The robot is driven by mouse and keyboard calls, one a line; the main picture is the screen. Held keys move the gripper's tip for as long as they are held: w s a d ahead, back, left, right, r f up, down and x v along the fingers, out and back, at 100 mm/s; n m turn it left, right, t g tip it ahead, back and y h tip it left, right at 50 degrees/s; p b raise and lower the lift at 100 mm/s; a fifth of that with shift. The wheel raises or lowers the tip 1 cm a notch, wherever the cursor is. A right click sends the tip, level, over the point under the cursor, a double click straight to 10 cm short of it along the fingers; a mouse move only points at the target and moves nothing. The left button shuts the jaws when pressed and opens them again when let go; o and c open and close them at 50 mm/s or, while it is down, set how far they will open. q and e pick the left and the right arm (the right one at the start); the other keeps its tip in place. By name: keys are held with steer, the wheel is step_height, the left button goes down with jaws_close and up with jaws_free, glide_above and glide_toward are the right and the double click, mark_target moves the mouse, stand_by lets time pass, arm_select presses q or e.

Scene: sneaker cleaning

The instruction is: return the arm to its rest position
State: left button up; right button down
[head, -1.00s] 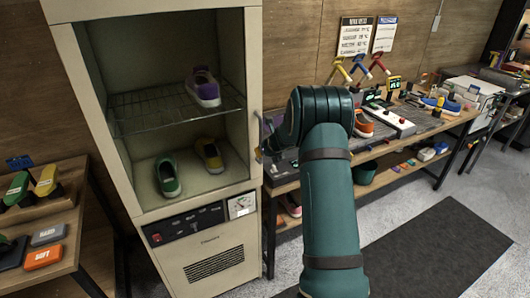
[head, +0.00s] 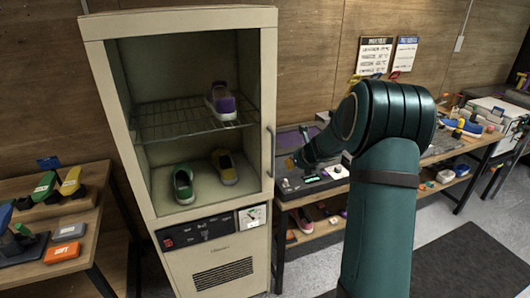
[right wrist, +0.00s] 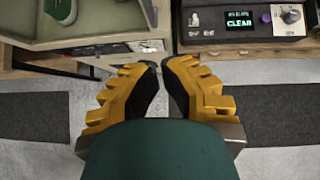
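My right arm (head: 385,205) comes in from the bottom right of the head view and bends left toward the bench beside the cabinet. In the right wrist view my right gripper (right wrist: 159,66) has two yellow fingers with dark pads. A gap shows between the fingertips and nothing is held. The gripper hangs over the gap between the cabinet and the bench front, with floor below. My left gripper is not in view.
A side table (head: 85,225) stands left. A device with a "CLEAR" display (right wrist: 240,20) sits on the bench. A dark mat (head: 470,262) lies right.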

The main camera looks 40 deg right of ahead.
steer(key=shift+a+f, duration=0.1)
steer(key=a+f+m+g+y+b, duration=0.1)
steer(key=a+f+m+y+b, duration=0.15)
steer(key=a+f+m, duration=0.85)
steer(key=a+f+m+y+b, duration=0.25)
steer(key=a+f+m, duration=0.25)
steer(key=a+f, duration=0.7)
steer(key=s+a+f+m+g+b, duration=0.1)
steer(key=s+a+f+m+g, duration=0.1)
steer(key=s+a+f+m, duration=0.2)
steer(key=s+a+f+m+g+b, duration=0.2)
steer(key=s+a+f+m, duration=0.2)
steer(key=s+a+m, duration=0.4)
steer(key=s+a+f+m+g+y+b, duration=0.1)
steer(key=s+a+f+m, duration=0.3)
steer(key=a, duration=0.6)
steer(key=s+m+b, duration=0.1)
steer(key=s+m, duration=0.1)
steer(key=m, duration=0.1)
steer(key=shift+a+f+g, duration=0.2)
steer(key=shift+f+g, duration=0.1)
steer(key=shift+g, duration=0.1)
